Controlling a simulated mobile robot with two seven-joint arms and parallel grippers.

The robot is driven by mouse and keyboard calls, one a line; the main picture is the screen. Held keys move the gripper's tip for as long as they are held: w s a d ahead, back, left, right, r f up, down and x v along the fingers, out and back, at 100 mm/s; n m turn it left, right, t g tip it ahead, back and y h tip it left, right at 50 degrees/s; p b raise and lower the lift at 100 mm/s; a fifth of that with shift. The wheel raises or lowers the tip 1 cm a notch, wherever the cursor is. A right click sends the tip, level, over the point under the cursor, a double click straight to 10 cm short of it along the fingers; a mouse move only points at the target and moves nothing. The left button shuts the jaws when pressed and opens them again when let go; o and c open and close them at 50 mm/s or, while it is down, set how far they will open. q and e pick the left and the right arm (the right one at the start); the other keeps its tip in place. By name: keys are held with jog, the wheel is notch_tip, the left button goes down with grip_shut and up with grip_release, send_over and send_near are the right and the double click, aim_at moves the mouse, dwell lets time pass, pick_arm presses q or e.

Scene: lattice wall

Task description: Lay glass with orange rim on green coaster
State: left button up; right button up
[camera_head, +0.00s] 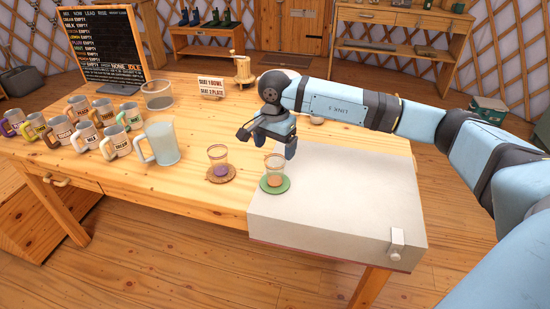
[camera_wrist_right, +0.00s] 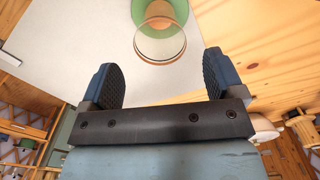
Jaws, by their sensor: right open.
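A clear glass with an orange rim (camera_head: 275,163) stands upright on the green coaster (camera_head: 286,186), with an orange patch showing at its base. The coaster lies at the left edge of the pale slab. In the right wrist view the same glass (camera_wrist_right: 160,42) shows its rim, with the green coaster (camera_wrist_right: 190,42) behind its base. My right gripper (camera_head: 275,149) is open and empty, behind and above the glass. Its two fingertips (camera_wrist_right: 162,72) are apart and nothing is between them. My left gripper is not in view.
A second glass (camera_head: 217,155) with a purple patch stands on a brown coaster (camera_head: 212,179) just left. A frosted mug (camera_head: 160,143) and several labelled mugs stand further left. The pale slab (camera_head: 340,205) is clear to the right. A small sign (camera_head: 211,86) stands behind.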

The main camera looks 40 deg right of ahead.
notch_tip(320, 180, up, 4)
jog(key=shift+r, duration=0.1)
jog(key=shift+a+r, duration=0.1)
jog(key=shift+a, duration=0.1)
jog(key=s+a+f+m+g+y, duration=0.1)
jog(key=s+a+f+y, duration=0.25)
jog(key=a, duration=0.55)
jog(key=s+a+f+m+g+y, duration=0.1)
jog(key=s+a+f+y, duration=0.3)
jog(key=a, duration=0.5)
jog(key=s+a+r+m+t+y, duration=0.2)
jog(key=s+a+r+m+y, duration=0.1)
jog(key=a+m+y, duration=0.35)
jog(key=s+a+r+m+t+y, duration=0.2)
jog(key=s+a+m+t+y, duration=0.1)
jog(key=a+m+y, duration=0.3)
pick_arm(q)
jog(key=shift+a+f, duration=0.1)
pick_arm(e)
jog(key=s+d+f+n+t+h, duration=0.4)
jog(key=s+d+f+n+h, duration=0.2)
jog(key=n, duration=0.9)
jog(key=s+d+f+n+t+h, duration=0.4)
jog(key=f+n+h, duration=0.6)
jog(key=f+n, duration=0.3)
jog(key=s+d+n, duration=0.1)
jog(key=s+n, duration=0.1)
jog(key=n, duration=0.1)
jog(key=shift+d+t, duration=0.3)
jog(key=shift+d, duration=0.1)
